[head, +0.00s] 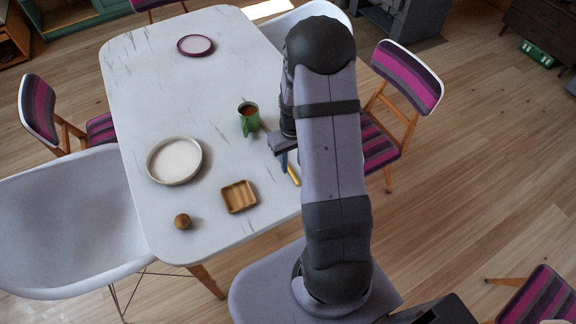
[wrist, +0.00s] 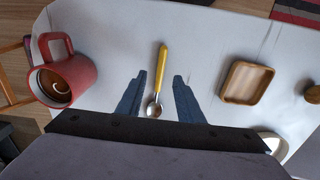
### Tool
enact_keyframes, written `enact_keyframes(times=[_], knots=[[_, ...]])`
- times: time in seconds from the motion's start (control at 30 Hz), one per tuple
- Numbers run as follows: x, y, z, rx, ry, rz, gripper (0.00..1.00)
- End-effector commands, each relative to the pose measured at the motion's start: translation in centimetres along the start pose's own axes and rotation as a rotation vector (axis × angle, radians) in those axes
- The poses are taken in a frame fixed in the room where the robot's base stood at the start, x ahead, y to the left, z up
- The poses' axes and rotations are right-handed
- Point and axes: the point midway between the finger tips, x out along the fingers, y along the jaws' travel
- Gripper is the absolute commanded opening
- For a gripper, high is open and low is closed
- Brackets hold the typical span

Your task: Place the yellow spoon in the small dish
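The yellow spoon (wrist: 162,66) lies on the white table, its yellow handle pointing away and its metal bowl nearer my gripper. In the head view only part of its yellow handle (head: 294,177) shows beside my arm. My gripper (wrist: 159,76) is open and empty, its two blue fingers apart on either side of the spoon in the picture; their height above the table is hard to tell. A small square wooden dish (wrist: 246,83) lies right of the spoon; it also shows in the head view (head: 239,197). A small round purple-rimmed dish (head: 195,45) is at the table's far end.
A red mug (wrist: 66,80) with a dark drink stands left of the spoon. In the head view, a green mug (head: 248,119), a pale round plate (head: 174,161) and a small brown ball (head: 182,221) are on the table. The table's far half is mostly clear.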

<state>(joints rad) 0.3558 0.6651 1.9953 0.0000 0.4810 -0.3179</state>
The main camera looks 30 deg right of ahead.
Motion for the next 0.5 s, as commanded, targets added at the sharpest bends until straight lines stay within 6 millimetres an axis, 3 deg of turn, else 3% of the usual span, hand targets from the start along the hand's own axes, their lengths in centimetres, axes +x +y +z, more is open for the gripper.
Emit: enact_keyframes(times=[0.3, 0.5], knots=[[3.2, -0.1, 0.1, 0.000, -0.004, -0.001, 0.34], [4.0, -0.1, 0.0, 0.000, 0.000, 0.000, 0.34]])
